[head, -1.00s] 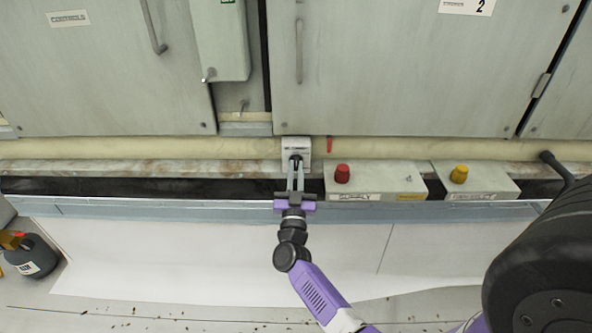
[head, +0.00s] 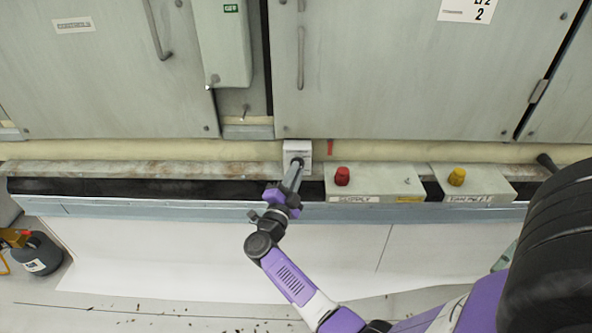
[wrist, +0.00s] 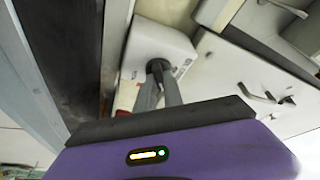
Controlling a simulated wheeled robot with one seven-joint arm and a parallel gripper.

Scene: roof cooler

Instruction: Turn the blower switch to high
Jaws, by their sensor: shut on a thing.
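The blower switch is a small white box (head: 299,148) with a dark knob, low on the cabinet front in the head view. It also shows in the wrist view (wrist: 160,48), with its dark knob (wrist: 158,66) between my fingers. My gripper (head: 295,165) reaches up to the box from below and is shut on the knob. The gripper is rolled, and its fingers lean to the right toward the knob. The fingers hide part of the knob, and the box's markings are too small to read.
A box with a red knob (head: 342,176) and one with a yellow knob (head: 456,177) stand to the right on the ledge. A dark trough (head: 130,188) runs below the ledge. A dark jug (head: 38,253) stands at lower left.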

